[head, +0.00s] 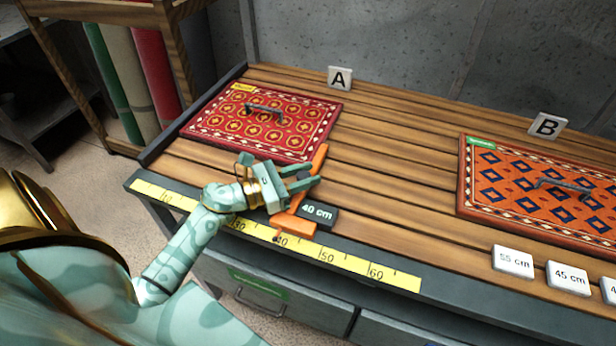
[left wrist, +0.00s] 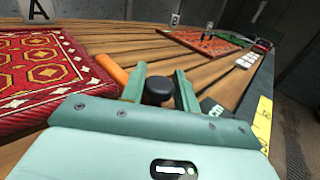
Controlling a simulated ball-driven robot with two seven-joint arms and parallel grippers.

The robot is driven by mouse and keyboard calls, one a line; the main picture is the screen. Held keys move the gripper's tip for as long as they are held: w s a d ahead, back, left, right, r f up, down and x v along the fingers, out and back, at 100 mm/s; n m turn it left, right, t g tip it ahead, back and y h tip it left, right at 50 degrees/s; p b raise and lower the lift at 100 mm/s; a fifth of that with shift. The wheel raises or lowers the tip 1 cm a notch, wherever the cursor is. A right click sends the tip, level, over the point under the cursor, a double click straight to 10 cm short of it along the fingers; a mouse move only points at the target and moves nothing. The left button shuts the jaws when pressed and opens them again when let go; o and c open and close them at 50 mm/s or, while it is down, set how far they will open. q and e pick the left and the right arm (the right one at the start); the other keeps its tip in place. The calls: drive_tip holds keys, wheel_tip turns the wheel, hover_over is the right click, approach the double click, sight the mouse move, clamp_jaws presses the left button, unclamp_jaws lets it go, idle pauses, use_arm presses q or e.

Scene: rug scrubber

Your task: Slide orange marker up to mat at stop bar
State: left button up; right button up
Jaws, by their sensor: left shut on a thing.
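The orange marker (head: 319,160) is a long bar running from the yellow ruler (head: 325,254) at the table's front edge back toward the red mat (head: 202,124) at stand A. It also shows in the left wrist view (left wrist: 113,72), close beside the mat's edge; I cannot tell whether they touch. My left gripper (head: 312,176) is over the marker and hides its middle. In the left wrist view its fingers close around a black knob (left wrist: 157,91), seemingly the marker's. A dark bar (head: 185,117) along the table's left edge stands beside the mat. My right gripper is not in view.
A dark "40 cm" tag (head: 318,213) lies right of the marker. White tags, including "55 cm" (head: 513,261) and "45 cm" (head: 568,279), lie at the front right. An orange patterned mat (head: 466,190) lies by stand B (head: 548,126). The slats between the mats are clear.

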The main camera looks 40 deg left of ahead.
use_arm(q)
drive_tip(key=o, duration=0.8)
drive_tip(key=b+v, duration=0.1)
drive_tip(key=v, duration=1.5)
drive_tip(key=shift+s, duration=0.25)
